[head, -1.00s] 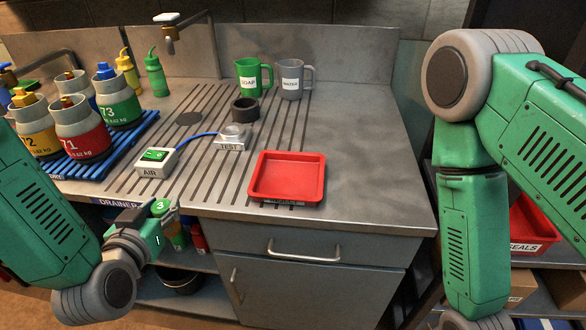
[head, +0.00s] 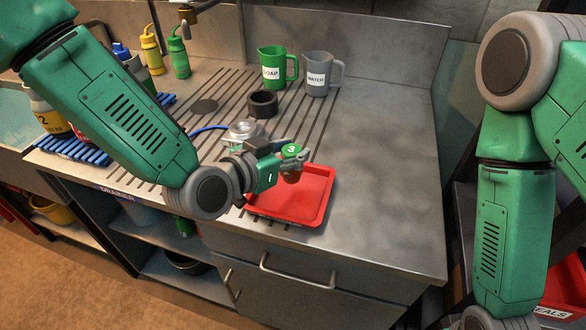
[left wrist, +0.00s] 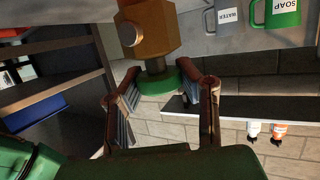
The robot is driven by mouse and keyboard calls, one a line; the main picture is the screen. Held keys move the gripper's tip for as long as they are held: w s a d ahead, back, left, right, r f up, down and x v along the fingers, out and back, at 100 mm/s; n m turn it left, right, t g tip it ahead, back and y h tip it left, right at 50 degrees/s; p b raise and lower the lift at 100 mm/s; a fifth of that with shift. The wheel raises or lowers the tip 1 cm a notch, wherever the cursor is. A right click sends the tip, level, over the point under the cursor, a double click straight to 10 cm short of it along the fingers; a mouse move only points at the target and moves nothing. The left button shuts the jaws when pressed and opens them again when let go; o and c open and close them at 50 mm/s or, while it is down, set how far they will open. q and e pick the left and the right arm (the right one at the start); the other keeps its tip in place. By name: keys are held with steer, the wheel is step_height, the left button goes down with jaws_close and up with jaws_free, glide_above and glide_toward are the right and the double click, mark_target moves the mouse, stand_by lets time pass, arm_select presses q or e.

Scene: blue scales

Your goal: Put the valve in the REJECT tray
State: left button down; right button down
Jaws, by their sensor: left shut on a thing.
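The valve has a green round cap marked 3 (head: 291,149) and a brass-orange body (head: 291,176) below it. My left gripper (head: 293,157) is shut on the valve at the cap and holds it above the red tray (head: 322,203). The left wrist view also shows the valve's brass body (left wrist: 147,32) beyond the green cap, with the gripper's fingers (left wrist: 162,98) on either side. The tray looks empty where it shows; the arm covers its left part and its label cannot be read. My right gripper is out of the frames.
The counter right of the tray (head: 385,170) is clear.

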arm_select(q)
step_height(320, 180, down, 4)
steer(key=shift+f, duration=0.25)
steer(key=c, duration=1.2)
jaws_free()
steer(key=shift+o, duration=0.2)
steer(key=shift+r, duration=0.1)
steer(key=v, duration=1.2)
steer(key=shift+s+a, duration=0.1)
